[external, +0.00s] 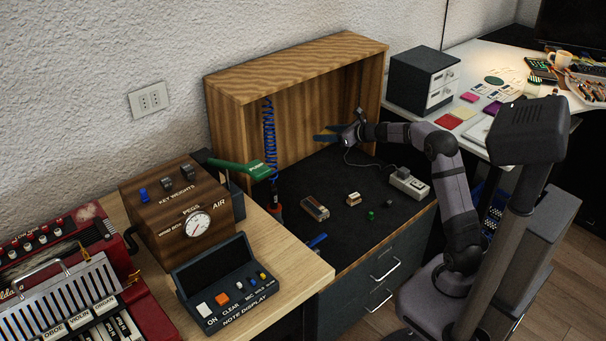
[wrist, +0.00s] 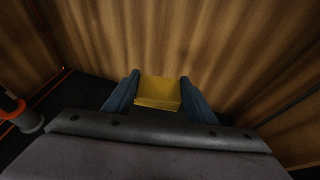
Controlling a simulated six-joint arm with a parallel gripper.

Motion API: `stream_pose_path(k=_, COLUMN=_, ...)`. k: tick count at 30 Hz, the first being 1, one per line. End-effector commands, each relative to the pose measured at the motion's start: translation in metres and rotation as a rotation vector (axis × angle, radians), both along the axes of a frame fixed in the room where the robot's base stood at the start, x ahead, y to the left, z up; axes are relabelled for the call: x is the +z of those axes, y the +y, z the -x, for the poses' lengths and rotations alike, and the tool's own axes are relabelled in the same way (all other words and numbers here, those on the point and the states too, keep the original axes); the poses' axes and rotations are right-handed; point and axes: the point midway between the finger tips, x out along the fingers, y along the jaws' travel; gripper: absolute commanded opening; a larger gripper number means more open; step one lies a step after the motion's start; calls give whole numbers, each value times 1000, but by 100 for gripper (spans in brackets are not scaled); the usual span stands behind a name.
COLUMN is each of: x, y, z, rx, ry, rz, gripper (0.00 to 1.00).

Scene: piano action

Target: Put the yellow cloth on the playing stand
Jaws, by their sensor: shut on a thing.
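My gripper (external: 328,133) is inside the open wooden box (external: 295,64) on the dark worktop, near its back wall. In the wrist view the two blue fingers of my gripper (wrist: 158,100) are shut on the yellow cloth (wrist: 158,92), a folded, squarish piece. The cloth is held in front of the wooden walls and does not show clearly in the external view. I cannot tell which thing is the playing stand.
Several small parts and a grey power strip (external: 409,183) lie on the dark worktop (external: 385,208). A blue coiled hose (external: 269,140) hangs at the box's left side, near a green tool (external: 243,168). A dark cabinet (external: 422,78) stands right of the box.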

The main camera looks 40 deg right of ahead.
Motion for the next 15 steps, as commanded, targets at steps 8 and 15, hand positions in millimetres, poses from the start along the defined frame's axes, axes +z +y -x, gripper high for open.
stream_pose_path(k=8, x=95, y=0, z=-1, rx=1, ry=-10, rz=8, gripper=30)
stream_pose_path(k=15, x=166, y=-1, z=0, rx=-2, ry=-7, rz=8, gripper=30)
